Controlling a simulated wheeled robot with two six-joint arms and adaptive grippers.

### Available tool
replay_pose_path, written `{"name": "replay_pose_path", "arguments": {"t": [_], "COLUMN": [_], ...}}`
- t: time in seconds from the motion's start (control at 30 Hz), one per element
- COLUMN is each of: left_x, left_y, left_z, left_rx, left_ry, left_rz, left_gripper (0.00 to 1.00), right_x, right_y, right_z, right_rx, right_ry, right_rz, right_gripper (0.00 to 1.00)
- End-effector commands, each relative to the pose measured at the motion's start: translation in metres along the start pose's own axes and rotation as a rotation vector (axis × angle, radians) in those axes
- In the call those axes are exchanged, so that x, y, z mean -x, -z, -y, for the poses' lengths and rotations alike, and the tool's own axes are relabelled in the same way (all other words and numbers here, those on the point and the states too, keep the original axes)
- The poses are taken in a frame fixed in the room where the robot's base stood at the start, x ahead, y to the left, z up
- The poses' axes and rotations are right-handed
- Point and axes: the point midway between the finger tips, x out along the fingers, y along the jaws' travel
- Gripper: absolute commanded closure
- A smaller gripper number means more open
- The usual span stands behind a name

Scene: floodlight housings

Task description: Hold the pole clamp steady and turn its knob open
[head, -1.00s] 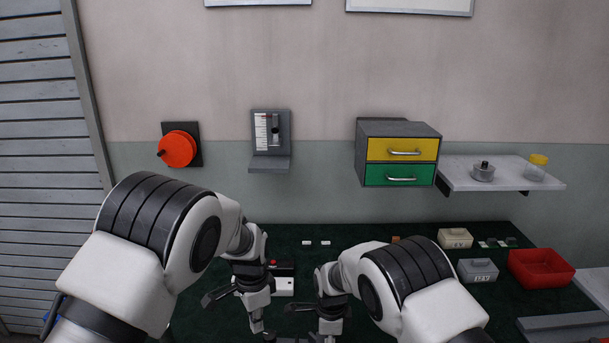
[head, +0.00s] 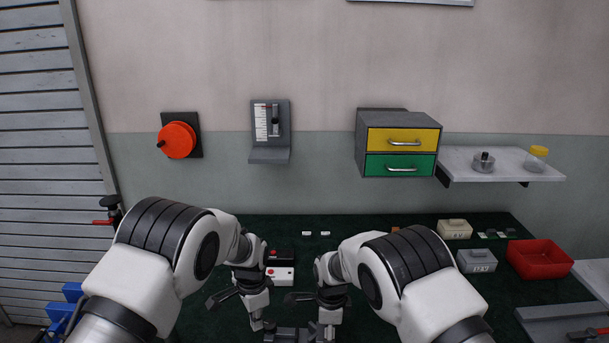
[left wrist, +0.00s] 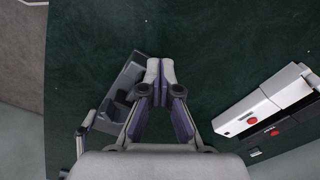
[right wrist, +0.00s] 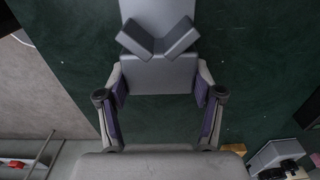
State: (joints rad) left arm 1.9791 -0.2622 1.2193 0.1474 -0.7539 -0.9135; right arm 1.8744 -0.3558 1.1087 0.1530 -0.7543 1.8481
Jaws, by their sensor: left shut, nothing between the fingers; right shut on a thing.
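A grey block with a V-shaped notch, seemingly the pole clamp (head: 290,334), lies low in the middle of the head view, cut by its lower edge. My right gripper (head: 328,332) is shut on it. In the right wrist view the grey body (right wrist: 158,76) sits between the two spread fingers. My left gripper (head: 257,326) is at the block's left end in the head view. In the left wrist view its fingertips (left wrist: 160,64) are together and empty, beside grey parts of the block (left wrist: 122,85). I cannot make out the knob.
A white box with a red button (head: 280,276) stands behind the grippers. Lidded boxes (head: 476,260) and a red tray (head: 540,259) are at the right of the dark green table. A drawer unit (head: 398,142) hangs on the wall. The table's middle back is mostly clear.

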Motion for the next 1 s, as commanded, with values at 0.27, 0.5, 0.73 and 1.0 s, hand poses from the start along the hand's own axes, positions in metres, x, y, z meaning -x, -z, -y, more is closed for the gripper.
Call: {"name": "replay_pose_path", "arguments": {"t": [0.27, 0.5, 0.73, 1.0], "left_x": [0.001, 0.001, 0.001, 0.001], "left_y": [0.001, 0.004, 0.003, 0.002], "left_z": [0.0, -0.001, -0.003, -0.011], "left_rx": [0.0, 0.0, 0.0, 0.0], "left_ry": [0.001, 0.001, 0.002, 0.001], "left_rz": [-0.001, -0.002, -0.003, -0.002], "left_gripper": [1.0, 1.0, 1.0, 1.0], "right_x": [0.0, 0.0, 0.0, 0.0], "right_y": [0.0, -0.001, -0.001, -0.002], "right_z": [0.0, 0.0, 0.0, 0.0], "right_rx": [0.001, 0.001, 0.002, 0.002], "right_ry": [0.002, 0.001, 0.001, 0.001], "right_rz": [0.0, 0.001, 0.001, 0.001], "right_gripper": [0.73, 0.73, 0.73, 0.73]}}
